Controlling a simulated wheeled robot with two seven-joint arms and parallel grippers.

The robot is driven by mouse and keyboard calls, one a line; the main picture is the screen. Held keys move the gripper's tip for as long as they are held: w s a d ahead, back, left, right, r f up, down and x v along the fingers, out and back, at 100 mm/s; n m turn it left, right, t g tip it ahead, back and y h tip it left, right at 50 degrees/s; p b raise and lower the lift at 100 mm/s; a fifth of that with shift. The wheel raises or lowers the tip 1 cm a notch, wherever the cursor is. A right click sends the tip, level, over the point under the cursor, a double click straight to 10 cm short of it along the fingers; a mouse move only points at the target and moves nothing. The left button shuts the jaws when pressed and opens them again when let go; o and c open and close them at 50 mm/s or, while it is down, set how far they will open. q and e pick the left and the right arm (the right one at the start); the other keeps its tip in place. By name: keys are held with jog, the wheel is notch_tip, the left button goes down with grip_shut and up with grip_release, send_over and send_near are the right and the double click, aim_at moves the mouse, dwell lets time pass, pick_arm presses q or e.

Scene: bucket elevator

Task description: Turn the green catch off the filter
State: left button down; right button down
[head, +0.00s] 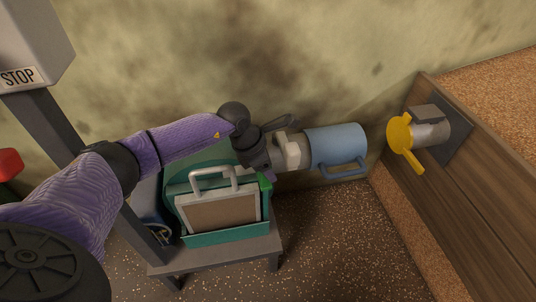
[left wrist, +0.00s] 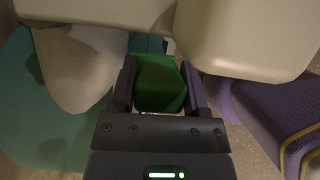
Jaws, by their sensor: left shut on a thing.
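The filter (head: 222,211) is a brown panel in a pale frame with a light grey handle on top. It sits in a teal housing (head: 228,237) on a grey stand. The green catch (head: 265,184) is at the filter's upper right corner, partly hidden by my left gripper (head: 262,174). In the left wrist view the catch (left wrist: 158,84) is between the two dark fingers of my left gripper (left wrist: 157,88), which is shut on it. Whether the catch still overlaps the filter's frame is hard to tell. My right gripper is not in view.
A yellow-handled fitting (head: 401,134) is on the wooden side (head: 466,190) at right. A grey STOP box (head: 32,40) stands upper left. The speckled floor (head: 345,240) in front is clear.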

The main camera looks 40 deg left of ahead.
pick_arm(q)
jog(key=shift+s+f+m, duration=0.1)
jog(key=shift+m, duration=0.2)
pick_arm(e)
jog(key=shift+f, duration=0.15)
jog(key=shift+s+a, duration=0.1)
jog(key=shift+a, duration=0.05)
pick_arm(q)
jog(key=shift+c, duration=1.8)
grip_release()
jog(key=shift+a+r, duration=0.1)
jog(key=shift+r, duration=0.35)
jog(key=p+v, duration=0.6)
jog(key=v, duration=0.3)
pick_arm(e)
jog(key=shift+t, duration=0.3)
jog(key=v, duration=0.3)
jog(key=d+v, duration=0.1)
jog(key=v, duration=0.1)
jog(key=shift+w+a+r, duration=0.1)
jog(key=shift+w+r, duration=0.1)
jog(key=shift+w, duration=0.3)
pick_arm(q)
jog(key=shift+a, duration=0.1)
